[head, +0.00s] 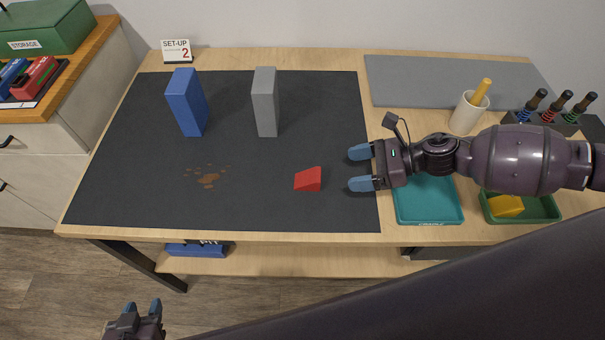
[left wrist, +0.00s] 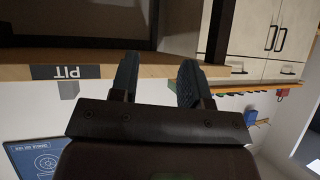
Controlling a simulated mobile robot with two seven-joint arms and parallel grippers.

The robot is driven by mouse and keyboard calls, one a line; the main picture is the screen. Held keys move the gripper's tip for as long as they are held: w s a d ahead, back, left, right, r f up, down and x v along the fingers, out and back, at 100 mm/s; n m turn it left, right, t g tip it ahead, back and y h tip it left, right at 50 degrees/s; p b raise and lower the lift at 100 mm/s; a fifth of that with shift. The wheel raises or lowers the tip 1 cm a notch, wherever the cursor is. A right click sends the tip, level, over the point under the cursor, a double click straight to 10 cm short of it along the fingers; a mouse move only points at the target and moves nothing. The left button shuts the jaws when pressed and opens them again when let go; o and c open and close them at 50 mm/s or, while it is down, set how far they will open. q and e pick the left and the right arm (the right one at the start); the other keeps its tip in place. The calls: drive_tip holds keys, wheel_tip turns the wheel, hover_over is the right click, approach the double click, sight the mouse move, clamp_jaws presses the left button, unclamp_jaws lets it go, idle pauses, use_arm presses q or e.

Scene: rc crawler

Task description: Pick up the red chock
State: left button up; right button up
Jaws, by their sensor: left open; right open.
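The red chock (head: 308,179), a small wedge, lies on the dark mat (head: 225,212) near its front right part. My right gripper (head: 360,168) comes in from the right over the mat's right edge. It is open and empty, its blue fingertips pointing left, a short gap to the right of the chock. My left gripper (head: 143,305) is low at the bottom left of the head view, in front of the table and away from the chock. It is open and empty; its fingers also show in the left wrist view (left wrist: 158,80). The chock is not in the left wrist view.
A blue block (head: 187,103) and a grey block (head: 266,103) stand upright at the mat's back. A brown spill (head: 208,179) is left of the chock. A teal tray (head: 428,213) and a green tray (head: 540,209) with a yellow wedge (head: 506,206) are at right.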

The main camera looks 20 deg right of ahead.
sight(312, 176)
drive_tip(key=shift+s+n, duration=0.15)
drive_tip(key=shift+n, duration=0.25)
drive_tip(key=shift+a, duration=0.15)
drive_tip(key=x, duration=1)
drive_tip(key=shift+w+a+f+b, duration=0.15)
drive_tip(key=shift+w+f+b, duration=0.1)
drive_tip(key=shift+w+b, duration=0.1)
drive_tip(key=shift+s, duration=0.1)
drive_tip(key=c, duration=1)
drive_tip(key=shift+c, duration=0.2)
